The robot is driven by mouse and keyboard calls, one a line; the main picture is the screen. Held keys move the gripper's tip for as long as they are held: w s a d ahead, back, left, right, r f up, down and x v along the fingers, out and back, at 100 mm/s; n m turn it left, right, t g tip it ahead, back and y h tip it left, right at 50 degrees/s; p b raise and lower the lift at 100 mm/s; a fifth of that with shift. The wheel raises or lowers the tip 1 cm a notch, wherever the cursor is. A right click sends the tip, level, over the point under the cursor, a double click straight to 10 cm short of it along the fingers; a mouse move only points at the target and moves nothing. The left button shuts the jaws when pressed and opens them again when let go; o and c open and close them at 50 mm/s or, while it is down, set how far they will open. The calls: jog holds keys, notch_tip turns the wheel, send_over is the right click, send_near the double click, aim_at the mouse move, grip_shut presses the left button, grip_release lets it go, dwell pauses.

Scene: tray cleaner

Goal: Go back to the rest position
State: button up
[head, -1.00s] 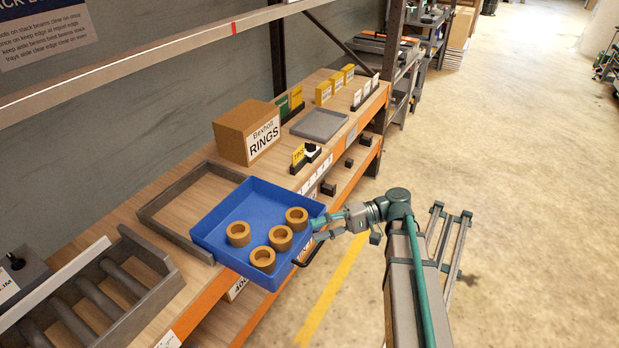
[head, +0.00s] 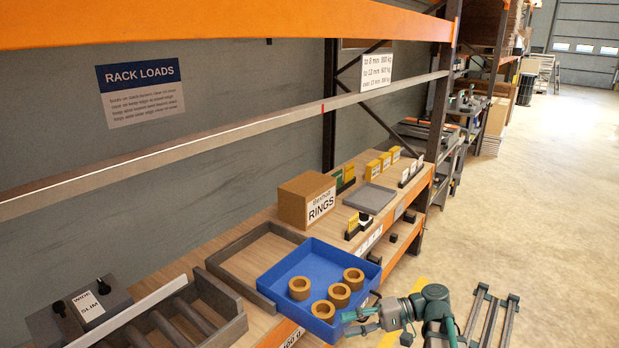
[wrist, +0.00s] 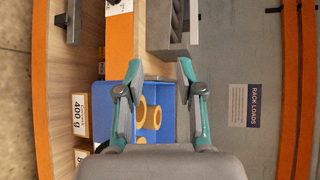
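My gripper (head: 362,322) is at the front right edge of the blue tray (head: 277,279) in the head view. The tray holds several tan rings (head: 299,288) and sits on the wooden shelf, partly over its front edge. In the wrist view my gripper (wrist: 158,72) has its two teal and grey fingers wide apart with nothing between the tips. The blue tray (wrist: 103,100) and some rings (wrist: 141,112) show behind the fingers there. My palm hides the lower part of that view.
A grey wooden frame (head: 222,262) lies beside the tray. A roller unit (head: 228,325) stands at the lower left and a RINGS box (head: 296,207) farther back. An orange beam (head: 409,232) edges the shelf. The floor (head: 530,230) at the right is largely open.

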jog(key=s+d+f+m+h, duration=0.1)
jog(key=s+d+f+h, duration=0.15)
jog(key=f, duration=0.75)
jog(key=s+d+f+m+h, duration=0.1)
jog(key=s+f+h, duration=0.25)
jog(key=f, duration=0.55)
jog(key=s+d+f+m+h, duration=0.1)
jog(key=s+f+h, duration=0.2)
jog(key=f, duration=0.7)
jog(key=s+f+n+g+h, duration=0.1)
jog(key=s+f+h, duration=0.1)
jog(key=s+f, duration=0.3)
jog(key=s+d+f+n+g+h, duration=0.1)
jog(key=s+f, duration=0.4)
jog(key=s, duration=0.6)
jog(key=s+d+f+n+g+h, duration=0.1)
jog(key=s+f+g+h, duration=0.2)
jog(key=s+f, duration=0.2)
jog(key=s, duration=0.3)
jog(key=shift+s+d+n, duration=0.15)
jog(key=shift+s+n, duration=0.25)
